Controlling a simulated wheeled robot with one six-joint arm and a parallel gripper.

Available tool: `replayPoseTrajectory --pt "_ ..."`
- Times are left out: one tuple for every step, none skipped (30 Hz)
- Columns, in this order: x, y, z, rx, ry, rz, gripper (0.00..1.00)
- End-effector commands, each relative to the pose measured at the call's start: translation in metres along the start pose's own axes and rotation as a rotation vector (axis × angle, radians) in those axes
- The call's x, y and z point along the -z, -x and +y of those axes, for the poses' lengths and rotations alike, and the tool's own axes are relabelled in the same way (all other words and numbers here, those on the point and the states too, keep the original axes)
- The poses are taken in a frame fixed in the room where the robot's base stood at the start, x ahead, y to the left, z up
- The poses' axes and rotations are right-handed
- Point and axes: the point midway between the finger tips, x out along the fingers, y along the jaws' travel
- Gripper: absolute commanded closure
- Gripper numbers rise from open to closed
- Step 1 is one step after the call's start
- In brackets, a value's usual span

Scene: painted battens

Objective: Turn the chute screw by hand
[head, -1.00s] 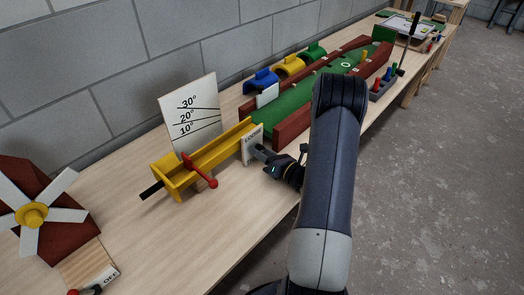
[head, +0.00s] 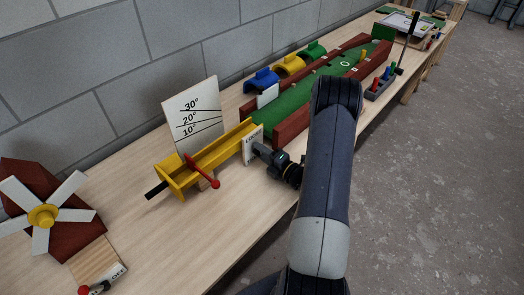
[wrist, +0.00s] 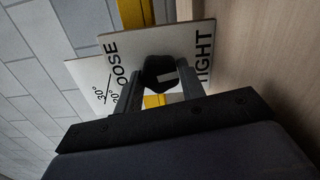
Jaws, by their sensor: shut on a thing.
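The chute screw has a dark knob (wrist: 157,68) with a pale mark, in front of a white plate (wrist: 190,38) lettered LOOSE and TIGHT. My gripper (wrist: 163,86) is shut on this knob, one finger on each side. In the head view my gripper (head: 260,150) points at the plate (head: 249,148), and the knob is hidden there. The yellow chute (head: 216,152) lies behind the plate, with a red-knobbed lever (head: 203,171) across its side. A white angle board (head: 192,112) marked 10°, 20° and 30° stands behind the chute.
A green lane with red-brown walls (head: 292,134) runs away to the right. Blue, yellow and green arches (head: 289,66) stand by the wall. A windmill (head: 44,214) and an OFF switch plate (head: 106,278) are at the left. The near tabletop is bare.

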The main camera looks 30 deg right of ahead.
Motion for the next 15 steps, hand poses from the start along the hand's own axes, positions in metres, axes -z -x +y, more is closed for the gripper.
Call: replayPoseTrajectory --pt "0.0 0.0003 0.0004 0.002 -0.026 0.0 0.85" --pt "0.0 0.0003 0.0003 0.002 -0.039 0.0 0.85" --pt "0.0 0.0003 0.0002 0.002 -0.057 -0.001 0.85" --pt "0.0 0.0003 0.0001 0.002 -0.067 -0.001 0.85" --pt "0.0001 0.0003 0.0 0.002 -0.078 -0.001 0.85" --pt "0.0001 0.0003 -0.0002 0.002 -0.09 -0.001 0.85" --pt "0.0001 0.0004 -0.0002 0.002 -0.097 -0.001 0.85" --pt "0.0001 0.0004 -0.0003 0.002 -0.104 -0.001 0.85" --pt "0.0001 0.0004 -0.0004 0.002 -0.112 -0.001 0.85" --pt "0.0001 0.0004 -0.0005 0.001 -0.117 -0.001 0.85" --pt "0.0001 0.0003 -0.0006 0.001 -0.12 -0.001 0.85" --pt "0.0001 0.0004 -0.0006 0.001 -0.124 -0.001 0.85" --pt "0.0001 0.0004 -0.0007 0.001 -0.126 -0.001 0.85" --pt "0.0 0.0003 -0.0007 0.001 -0.128 -0.001 0.85" --pt "0.0001 0.0004 -0.0008 0.002 -0.129 -0.001 0.85"
